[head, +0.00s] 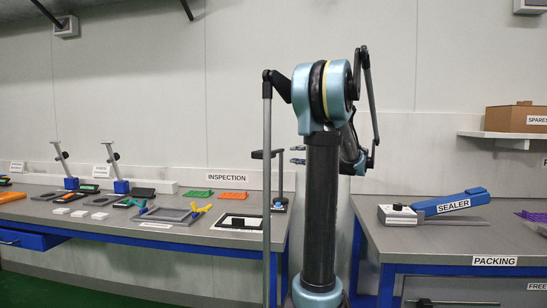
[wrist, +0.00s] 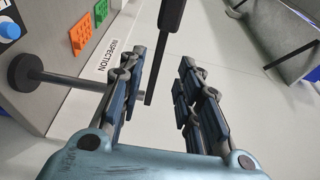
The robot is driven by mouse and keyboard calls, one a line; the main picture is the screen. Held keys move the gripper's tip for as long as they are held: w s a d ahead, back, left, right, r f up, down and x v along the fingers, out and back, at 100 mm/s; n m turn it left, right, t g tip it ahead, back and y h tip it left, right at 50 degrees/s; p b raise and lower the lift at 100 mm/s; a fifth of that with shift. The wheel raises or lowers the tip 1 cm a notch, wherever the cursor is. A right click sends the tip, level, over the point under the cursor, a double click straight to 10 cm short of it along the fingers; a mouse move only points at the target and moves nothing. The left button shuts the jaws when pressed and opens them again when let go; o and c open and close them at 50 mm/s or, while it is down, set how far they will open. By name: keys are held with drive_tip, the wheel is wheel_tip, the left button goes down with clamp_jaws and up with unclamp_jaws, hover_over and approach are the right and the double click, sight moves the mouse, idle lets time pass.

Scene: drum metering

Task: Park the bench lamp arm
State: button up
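The bench lamp arm is a dark horizontal bar (head: 266,154) on a slim upright post (head: 280,182) at the right end of the inspection bench. In the wrist view, the post (wrist: 75,82) runs right from a round dark collar, and the bar (wrist: 172,15) runs up the picture, thicker at its top end. My gripper (head: 298,155) is just right of the post top in the head view. In the wrist view my gripper (wrist: 162,60) is open; the bar's lower end shows between its fingers, apparently beyond them. I see no contact.
The inspection bench (head: 210,240) carries a blue knob (wrist: 10,27) by the post, an orange plate (head: 232,196), a green plate (head: 196,193) and a grey frame (head: 168,215). The packing bench (head: 440,238) on the right holds a blue sealer (head: 450,205). A gap separates the benches.

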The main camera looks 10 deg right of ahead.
drive_tip(key=x, duration=1.1)
drive_tip(key=shift+c, duration=0.6)
drive_tip(key=shift+s+f, duration=0.1)
clamp_jaws()
